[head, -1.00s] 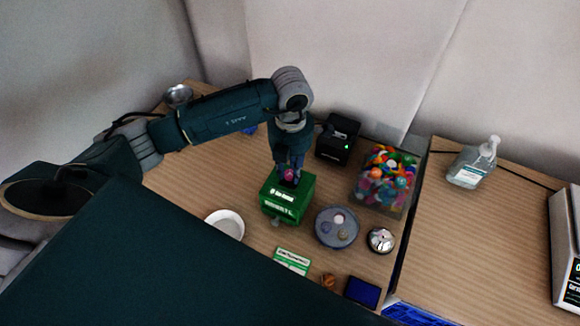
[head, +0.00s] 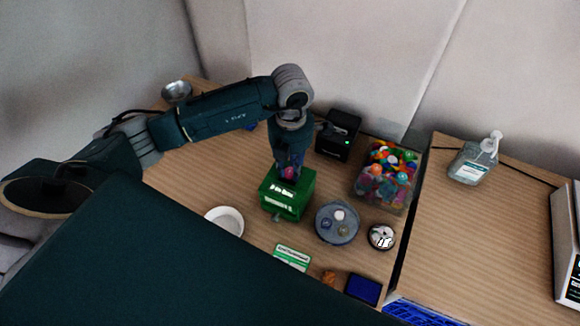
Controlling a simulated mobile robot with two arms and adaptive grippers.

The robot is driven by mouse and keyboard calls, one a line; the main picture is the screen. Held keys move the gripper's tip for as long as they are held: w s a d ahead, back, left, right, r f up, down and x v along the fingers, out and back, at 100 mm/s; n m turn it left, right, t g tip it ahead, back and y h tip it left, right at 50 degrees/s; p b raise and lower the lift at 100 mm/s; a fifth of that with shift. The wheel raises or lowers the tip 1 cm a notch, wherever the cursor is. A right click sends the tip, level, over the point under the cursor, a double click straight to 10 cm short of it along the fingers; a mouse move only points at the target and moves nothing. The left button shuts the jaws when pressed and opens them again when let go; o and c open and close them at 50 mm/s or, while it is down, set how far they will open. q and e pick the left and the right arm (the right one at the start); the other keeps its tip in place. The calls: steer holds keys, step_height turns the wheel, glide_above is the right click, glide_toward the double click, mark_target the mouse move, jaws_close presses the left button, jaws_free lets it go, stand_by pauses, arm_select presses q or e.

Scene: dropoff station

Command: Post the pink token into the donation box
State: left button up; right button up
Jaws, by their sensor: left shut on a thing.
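The pink token (head: 289,174) shows between the fingertips of my left gripper (head: 289,171), which is shut on it. The gripper points down at the top of the green donation box (head: 285,201), which has white lettering on its front. The token is at the top face of the box. The slot is hidden behind the gripper, so I cannot tell whether the token is partly in it. My right gripper is not in view.
Around the box stand a white bowl (head: 239,216), a round grey tray (head: 323,237) with small discs, a bell (head: 381,237), a black device (head: 338,137) and a clear bin of colourful items (head: 408,199). A green-and-white card (head: 291,258) and blue pad (head: 363,290) lie in front.

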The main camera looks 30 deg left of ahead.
arm_select(q)
steer(key=o, duration=0.8)
steer(key=shift+r, duration=0.1)
steer(key=shift+r+p, duration=1.75)
steer(key=shift+r, duration=1.2)
steer(key=shift+f, duration=0.1)
